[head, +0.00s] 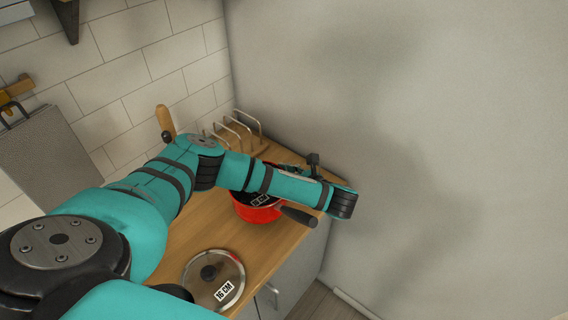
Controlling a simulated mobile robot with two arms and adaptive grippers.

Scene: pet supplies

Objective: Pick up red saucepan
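The red saucepan (257,214) stands on the wooden counter, with its black handle (299,215) pointing right past the counter's edge. My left arm passes over the pan and hides much of its top. Dark parts of what looks like my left gripper (311,162) show behind the forearm, at the pan's far right side. The arm hides the fingers, so I cannot tell whether they are open or touch the pan. My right gripper is not in view.
A glass lid (230,268) with a black knob lies on the counter (196,236) in front of the pan. A wire rack (241,127) stands behind it. A grey board (42,158) is at left. A bare wall (420,150) bounds the right.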

